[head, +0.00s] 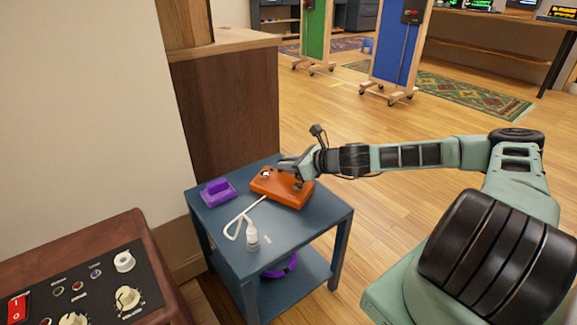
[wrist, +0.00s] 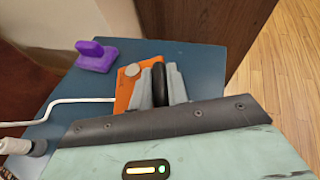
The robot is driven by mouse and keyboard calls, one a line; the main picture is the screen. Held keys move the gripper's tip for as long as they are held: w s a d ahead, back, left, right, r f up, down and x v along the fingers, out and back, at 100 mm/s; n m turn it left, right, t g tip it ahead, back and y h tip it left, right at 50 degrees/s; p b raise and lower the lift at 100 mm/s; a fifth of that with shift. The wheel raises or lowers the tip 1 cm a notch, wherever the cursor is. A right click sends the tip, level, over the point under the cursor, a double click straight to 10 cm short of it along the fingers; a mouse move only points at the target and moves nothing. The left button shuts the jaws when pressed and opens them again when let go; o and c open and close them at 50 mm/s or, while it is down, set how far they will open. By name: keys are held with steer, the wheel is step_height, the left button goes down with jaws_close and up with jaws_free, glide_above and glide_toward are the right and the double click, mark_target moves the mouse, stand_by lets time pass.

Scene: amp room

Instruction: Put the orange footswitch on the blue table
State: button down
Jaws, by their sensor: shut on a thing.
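The orange footswitch (head: 290,192) is at the blue table's (head: 300,232) top, near its far right side. It has a round silver button, and a white cable runs from it towards the front left. My gripper (head: 290,172) reaches in from the right and is shut on the footswitch. In the wrist view the footswitch (wrist: 126,85) shows beside the grey fingers (wrist: 160,85), which hide part of it. The blue table also shows in the wrist view (wrist: 70,125). I cannot tell whether the footswitch touches the tabletop or is slightly above it.
A purple object (head: 217,191) stands on the table's left, and a white bottle-like plug (head: 252,236) stands near the front. A purple ring (head: 280,266) lies on the lower shelf. A brown amp (head: 90,280) is at the front left. A wooden cabinet (head: 225,110) stands behind the table.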

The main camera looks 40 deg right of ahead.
steer(key=c, duration=1.4)
jaws_free()
steer(key=shift+o, duration=0.2)
